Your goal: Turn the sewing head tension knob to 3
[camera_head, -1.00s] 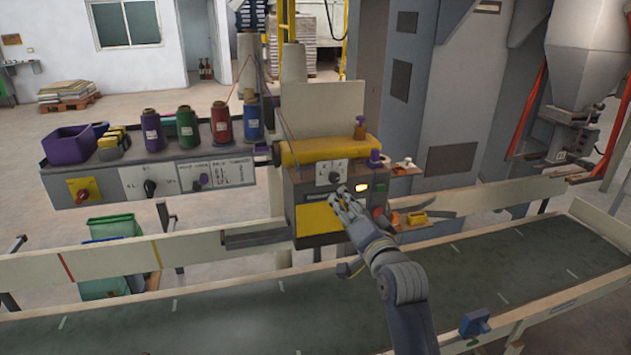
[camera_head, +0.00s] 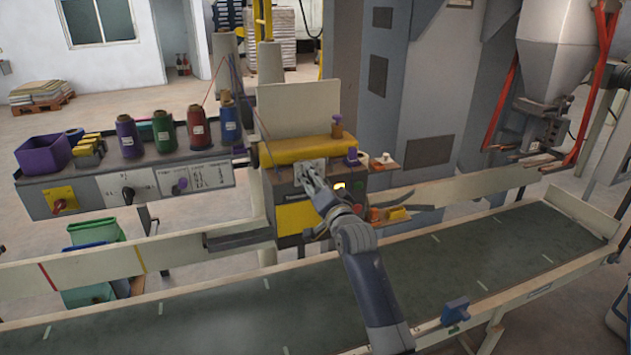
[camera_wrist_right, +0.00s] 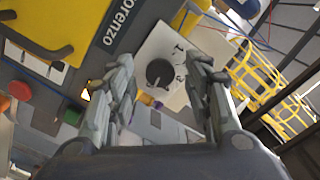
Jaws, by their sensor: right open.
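The sewing head (camera_head: 300,190) is a grey box with a yellow top and a yellow front panel, standing behind the conveyor. Its tension knob (camera_wrist_right: 159,73) is round and dark on a white dial plate (camera_wrist_right: 180,60), seen in the right wrist view. The digits on the plate are too small to read surely. My right gripper (camera_head: 310,172) is at the dial plate in the head view and covers the knob there. In the right wrist view my right gripper (camera_wrist_right: 165,85) is open, with its fingers on either side of the knob, apart from it. My left gripper is not in view.
A lit yellow button (camera_head: 340,185) sits right of the dial. A side shelf (camera_head: 385,218) with orange items adjoins the head. A panel with thread spools (camera_head: 128,137) stands at left. The conveyor belt (camera_head: 250,310) in front is mostly clear.

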